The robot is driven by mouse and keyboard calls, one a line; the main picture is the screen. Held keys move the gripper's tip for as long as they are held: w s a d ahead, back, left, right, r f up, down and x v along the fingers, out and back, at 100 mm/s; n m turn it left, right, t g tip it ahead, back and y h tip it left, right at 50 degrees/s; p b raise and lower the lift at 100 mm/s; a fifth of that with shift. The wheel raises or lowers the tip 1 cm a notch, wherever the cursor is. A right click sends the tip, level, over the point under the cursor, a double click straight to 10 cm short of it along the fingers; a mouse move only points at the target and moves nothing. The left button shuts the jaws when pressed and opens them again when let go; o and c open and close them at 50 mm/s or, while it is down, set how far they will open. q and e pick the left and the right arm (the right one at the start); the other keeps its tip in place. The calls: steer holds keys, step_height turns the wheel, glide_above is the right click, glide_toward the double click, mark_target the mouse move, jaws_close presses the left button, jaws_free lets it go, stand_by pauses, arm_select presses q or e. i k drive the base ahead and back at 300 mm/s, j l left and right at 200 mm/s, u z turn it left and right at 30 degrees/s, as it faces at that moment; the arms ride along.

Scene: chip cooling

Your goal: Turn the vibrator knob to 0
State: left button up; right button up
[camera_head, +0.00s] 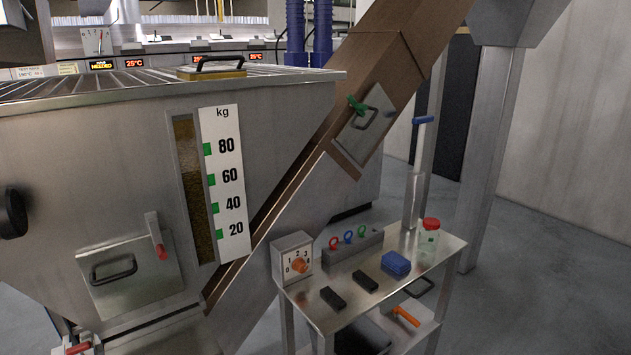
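The knob (299,266) is a small orange dial on the front of a grey metal control box (291,246). The white dial plate is marked 0, 1, 2, 3, with the 0 at its left. The knob is too small in the picture to tell which number it points at. The box stands at the left end of a small steel table (447,246). Neither of my grippers is in view, and nothing touches the knob.
On the table are two black blocks (333,298), a blue stack (396,264), a red-lidded jar (428,238) and a rack with coloured rings (348,241). A large steel hopper (80,180) and slanted conveyor (372,75) stand left and behind. Floor at right is clear.

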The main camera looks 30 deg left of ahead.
mark_target(298, 266)
steer(key=u, duration=1.55)
